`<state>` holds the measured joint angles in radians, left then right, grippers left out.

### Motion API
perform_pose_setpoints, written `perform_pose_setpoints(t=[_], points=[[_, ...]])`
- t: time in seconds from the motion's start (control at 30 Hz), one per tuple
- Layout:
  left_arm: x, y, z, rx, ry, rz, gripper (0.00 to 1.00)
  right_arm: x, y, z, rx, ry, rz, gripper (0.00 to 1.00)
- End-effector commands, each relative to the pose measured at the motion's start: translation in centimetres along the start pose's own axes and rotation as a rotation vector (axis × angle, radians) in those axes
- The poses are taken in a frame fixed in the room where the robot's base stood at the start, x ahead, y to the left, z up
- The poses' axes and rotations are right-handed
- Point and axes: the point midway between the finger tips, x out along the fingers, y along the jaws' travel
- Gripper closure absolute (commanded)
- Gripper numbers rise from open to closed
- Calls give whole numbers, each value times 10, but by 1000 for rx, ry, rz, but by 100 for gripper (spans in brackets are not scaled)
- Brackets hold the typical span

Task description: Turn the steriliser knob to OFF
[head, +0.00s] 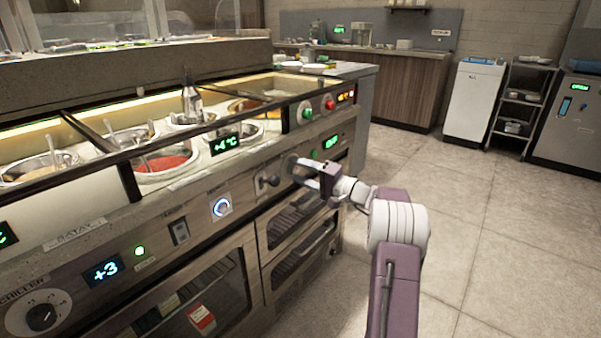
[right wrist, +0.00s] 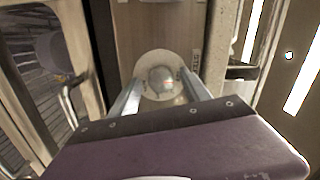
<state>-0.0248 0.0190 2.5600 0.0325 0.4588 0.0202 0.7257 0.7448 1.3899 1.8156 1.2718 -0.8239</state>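A round pale dial with a knob (right wrist: 160,82) in its middle is on the front panel, in the right wrist view between my right fingers. In the head view the dial (head: 293,165) shows partly behind my right gripper (head: 312,173). That gripper is at the panel, its two fingers apart on either side of the knob; I cannot tell whether they touch it. The knob's setting and label are not readable. A green lamp (head: 315,155) and a small green display (head: 331,142) are just beyond the gripper. My left gripper is not in view.
A chiller dial (head: 40,312) is at the near left of the panel. A dark lever handle (head: 268,181) sticks out left of my gripper. Sauce wells (head: 165,162) and a bottle (head: 192,102) are above. The floor on the right is clear.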

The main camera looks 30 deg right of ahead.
Motion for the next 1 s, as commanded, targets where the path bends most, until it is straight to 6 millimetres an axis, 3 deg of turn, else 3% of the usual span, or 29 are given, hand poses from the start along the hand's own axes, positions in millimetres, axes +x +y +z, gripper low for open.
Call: perform_pose_setpoints(t=[0.17,0.4,0.6,1.0], points=[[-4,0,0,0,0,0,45,-6,-2,-1,2,2,1,45],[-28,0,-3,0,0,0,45,-58,-4,-2,3,5,1,45],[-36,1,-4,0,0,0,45,-87,-2,-1,1,1,1,45],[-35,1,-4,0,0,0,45,-91,0,0,0,0,0,45]])
